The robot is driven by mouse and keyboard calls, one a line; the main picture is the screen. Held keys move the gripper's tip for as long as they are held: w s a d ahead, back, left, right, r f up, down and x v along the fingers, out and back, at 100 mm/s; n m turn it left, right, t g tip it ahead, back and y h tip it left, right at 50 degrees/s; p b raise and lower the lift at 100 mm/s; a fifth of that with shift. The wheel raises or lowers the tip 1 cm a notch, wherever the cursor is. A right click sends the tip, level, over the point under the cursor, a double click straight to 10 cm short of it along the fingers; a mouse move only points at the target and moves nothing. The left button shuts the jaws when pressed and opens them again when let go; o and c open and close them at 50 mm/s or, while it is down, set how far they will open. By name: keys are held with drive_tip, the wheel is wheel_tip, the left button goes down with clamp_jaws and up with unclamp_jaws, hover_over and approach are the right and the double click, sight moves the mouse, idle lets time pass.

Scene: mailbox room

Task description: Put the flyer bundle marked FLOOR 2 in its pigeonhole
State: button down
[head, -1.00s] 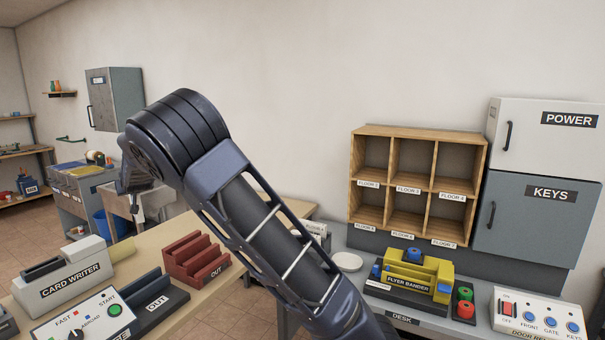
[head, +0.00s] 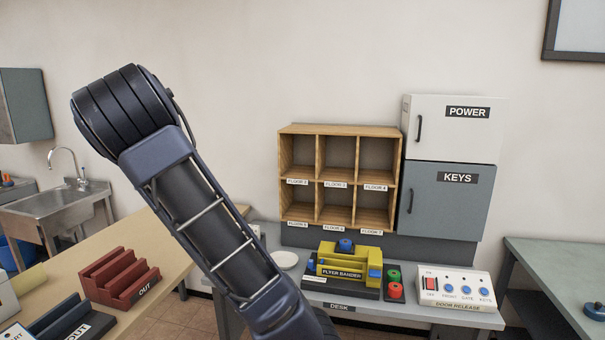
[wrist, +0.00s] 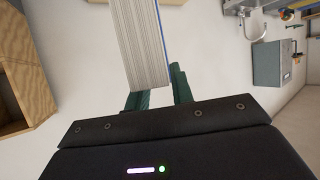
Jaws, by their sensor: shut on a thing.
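My gripper (wrist: 157,98) is shut on a stack of white sheets with a blue edge, the flyer bundle (wrist: 139,45), in the wrist view. No marking on the bundle can be read from here. The wooden pigeonhole rack (head: 340,129) stands on the desk in the head view, with two rows of three compartments, all looking empty. The upper left compartment's label (head: 297,182) seems to read FLOOR 2, though the print is small. In the wrist view the rack (wrist: 30,75) shows at the left edge, apart from the bundle. The head view shows my arm but not the gripper or bundle.
The yellow flyer bander (head: 350,260) stands on the desk in front of the rack. The KEYS cabinet (head: 446,205) and POWER cabinet (head: 448,132) adjoin the rack's right side. A door release panel (head: 455,288) and a white dish (head: 284,259) are also on the desk.

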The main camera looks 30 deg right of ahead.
drive_tip(key=s+d+m+g+h, duration=0.15)
drive_tip(key=s+d, duration=0.45)
drive_tip(key=d, duration=0.7)
drive_tip(key=s+d+m+g+h, duration=0.1)
drive_tip(key=s+d+m+h, duration=0.3)
drive_tip(key=d, duration=0.8)
drive_tip(key=s+d+m+g+h, duration=0.1)
drive_tip(key=s+d, duration=0.6)
drive_tip(key=d, duration=0.6)
drive_tip(key=w+d+f, duration=0.1)
drive_tip(key=w+d, duration=2.1)
drive_tip(key=d, duration=0.1)
drive_tip(key=shift+w+f, duration=0.15)
drive_tip(key=shift+w, duration=0.2)
drive_tip(key=shift+f, duration=0.15)
drive_tip(key=c, duration=1.2)
unclamp_jaws()
